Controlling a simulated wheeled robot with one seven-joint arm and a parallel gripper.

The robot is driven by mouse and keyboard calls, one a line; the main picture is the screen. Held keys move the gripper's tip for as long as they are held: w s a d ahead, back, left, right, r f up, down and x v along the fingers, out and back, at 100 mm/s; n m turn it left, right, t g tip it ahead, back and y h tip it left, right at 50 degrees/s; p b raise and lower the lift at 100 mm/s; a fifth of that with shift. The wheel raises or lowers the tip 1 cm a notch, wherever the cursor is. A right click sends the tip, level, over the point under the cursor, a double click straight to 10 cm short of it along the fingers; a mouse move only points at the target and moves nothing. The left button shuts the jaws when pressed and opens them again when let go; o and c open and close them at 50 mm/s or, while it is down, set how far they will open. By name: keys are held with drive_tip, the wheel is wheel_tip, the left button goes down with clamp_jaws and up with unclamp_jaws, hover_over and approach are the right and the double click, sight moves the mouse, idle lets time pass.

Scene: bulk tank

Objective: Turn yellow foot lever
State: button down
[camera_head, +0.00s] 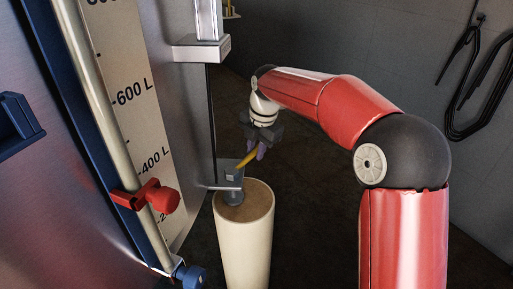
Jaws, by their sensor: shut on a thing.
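The yellow foot lever (247,158) is a short yellow bar beside the steel tank's lower edge. It slants up and right from a grey valve body (231,178) above a cream cylindrical container. My gripper (256,151) reaches down from the red arm and is shut on the lever near its upper end. The gripper's dark body hides the lever's far end.
The cream cylinder (246,228) stands upright under the valve. The steel tank with its litre scale (128,90) and red clamp (152,196) fills the left. A grey bracket (201,49) juts out above. Black hoses (470,75) hang at right. Dark floor lies behind.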

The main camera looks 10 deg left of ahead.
drive_tip(key=c, duration=1.3)
unclamp_jaws()
drive_tip(key=shift+o, duration=0.2)
wheel_tip(320, 180, up, 8)
drive_tip(key=d, duration=0.1)
drive_tip(key=shift+s+d+f+p, duration=0.15)
drive_tip(key=shift+s+p, duration=0.2)
